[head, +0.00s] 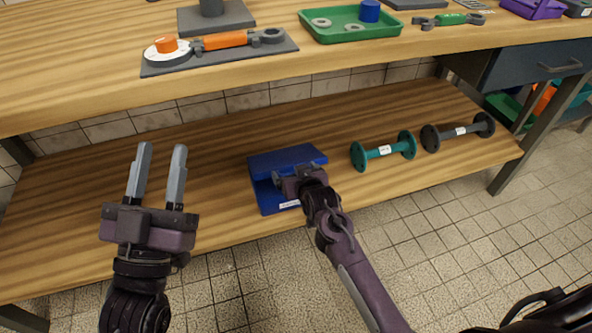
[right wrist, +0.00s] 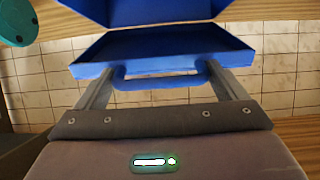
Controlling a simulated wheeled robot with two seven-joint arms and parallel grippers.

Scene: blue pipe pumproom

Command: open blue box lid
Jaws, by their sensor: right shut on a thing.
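The blue box (head: 268,198) sits on the lower wooden shelf near its front edge. Its lid (head: 287,158) looks partly raised, with a gap between it and the body. My right gripper (head: 283,180) is at the box's front, its fingers partly hiding the box. In the right wrist view, the fingers are closed on the lid's blue handle (right wrist: 160,79), which spans between them; the lid (right wrist: 165,48) shows just beyond. My left gripper (head: 161,150) is open and empty, in front of the shelf to the left of the box.
A teal flanged pipe (head: 385,151) and a dark flanged pipe (head: 458,132) lie right of the box. The upper bench (head: 110,75) overhangs the shelf and carries a green tray (head: 345,33) and tools. The shelf left of the box is clear.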

